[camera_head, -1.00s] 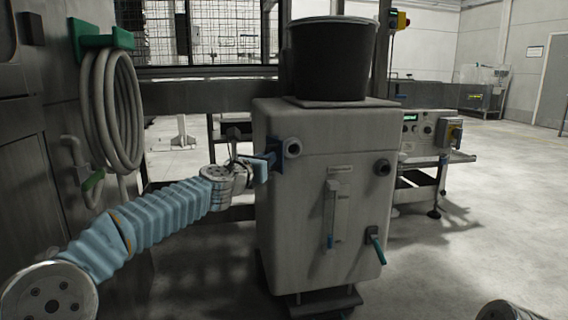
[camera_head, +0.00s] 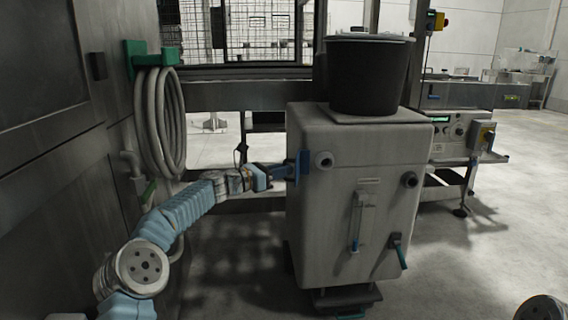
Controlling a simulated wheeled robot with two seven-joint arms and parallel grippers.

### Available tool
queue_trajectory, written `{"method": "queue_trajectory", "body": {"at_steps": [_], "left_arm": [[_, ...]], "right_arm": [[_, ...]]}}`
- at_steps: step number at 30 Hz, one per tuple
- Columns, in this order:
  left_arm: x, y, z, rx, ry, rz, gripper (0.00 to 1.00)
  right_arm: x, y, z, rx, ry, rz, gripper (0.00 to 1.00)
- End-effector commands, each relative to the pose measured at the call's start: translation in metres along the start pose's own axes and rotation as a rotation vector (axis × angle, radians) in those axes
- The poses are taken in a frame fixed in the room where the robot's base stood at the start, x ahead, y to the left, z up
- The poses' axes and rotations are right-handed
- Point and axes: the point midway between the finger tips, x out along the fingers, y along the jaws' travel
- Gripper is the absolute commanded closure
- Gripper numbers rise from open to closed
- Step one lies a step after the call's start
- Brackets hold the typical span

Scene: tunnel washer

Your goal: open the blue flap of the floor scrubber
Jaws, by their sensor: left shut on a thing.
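The floor scrubber (camera_head: 345,230) is a pale grey, boxy machine standing upright in the middle of the head view. Its small blue flap (camera_head: 304,164) is near the upper left edge of the front face, beside a round port (camera_head: 323,160). My left gripper (camera_head: 287,171) reaches in from the left and is shut on the blue flap at its left side. The gripper's fingertips are small and dark here, and the exact grip and flap angle are hard to see. My right gripper is out of view.
A black bucket (camera_head: 367,80) stands on top of the scrubber. A coiled hose (camera_head: 160,125) hangs on the wall at the left. The floor at the right is open.

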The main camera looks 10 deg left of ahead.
Motion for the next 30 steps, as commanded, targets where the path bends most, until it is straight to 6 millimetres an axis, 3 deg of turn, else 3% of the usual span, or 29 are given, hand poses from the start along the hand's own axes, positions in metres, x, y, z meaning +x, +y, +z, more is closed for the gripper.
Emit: {"method": "queue_trajectory", "body": {"at_steps": [13,14,18,26,30], "left_arm": [[0.001,0.001,-0.004,-0.006,0.004,0.000,1.00],[0.001,0.001,-0.004,-0.006,0.004,0.000,0.85],[0.001,0.001,-0.003,-0.004,0.003,0.001,0.63],[0.000,0.001,-0.002,-0.002,0.002,0.001,0.62],[-0.012,0.002,-0.002,-0.002,0.002,0.003,0.62]], "right_arm": [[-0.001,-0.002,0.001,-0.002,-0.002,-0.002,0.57],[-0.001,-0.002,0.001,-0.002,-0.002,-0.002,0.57],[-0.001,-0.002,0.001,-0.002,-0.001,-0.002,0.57],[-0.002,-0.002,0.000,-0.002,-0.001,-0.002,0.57],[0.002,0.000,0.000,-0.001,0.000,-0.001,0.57]]}}
